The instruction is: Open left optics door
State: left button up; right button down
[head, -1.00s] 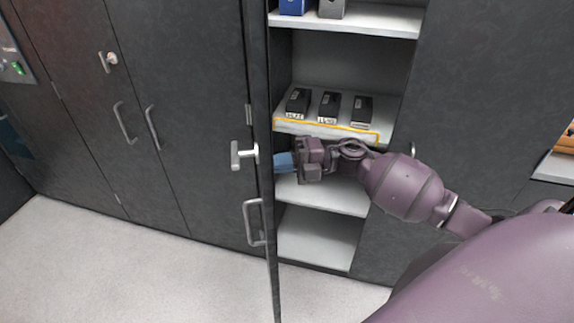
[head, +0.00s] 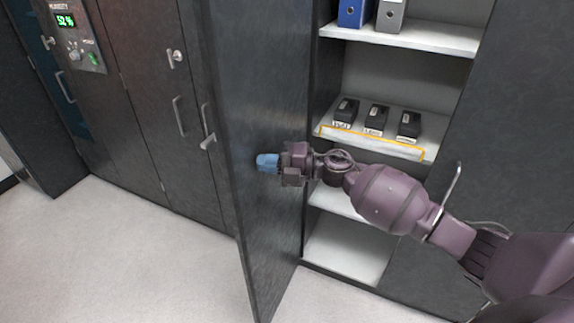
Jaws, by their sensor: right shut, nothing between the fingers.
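The left optics door (head: 264,100) is a dark grey cabinet door. It stands swung out from the cabinet, its inner face turned toward the open shelves. My right gripper (head: 267,163) has blue fingertips, is shut and holds nothing. It is at the door's inner face and appears to touch it; the exact contact is hard to tell. My left gripper is out of view.
The open cabinet has a shelf (head: 432,144) with an orange outline and black boxes (head: 375,119). Blue (head: 353,12) and grey (head: 391,15) binders stand above. A closed door (head: 500,170) is at right. A humidity panel (head: 75,35) is at left. The floor (head: 140,260) in front is clear.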

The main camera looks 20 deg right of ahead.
aim_at(251, 160)
jog(key=shift+w+d+x, duration=0.1)
jog(key=shift+w+x, duration=0.1)
jog(key=shift+x, duration=0.8)
jog(key=shift+w+d+x, duration=0.15)
jog(key=shift+w+x, duration=0.1)
jog(key=shift+x, duration=0.75)
jog(key=shift+s+d, duration=0.1)
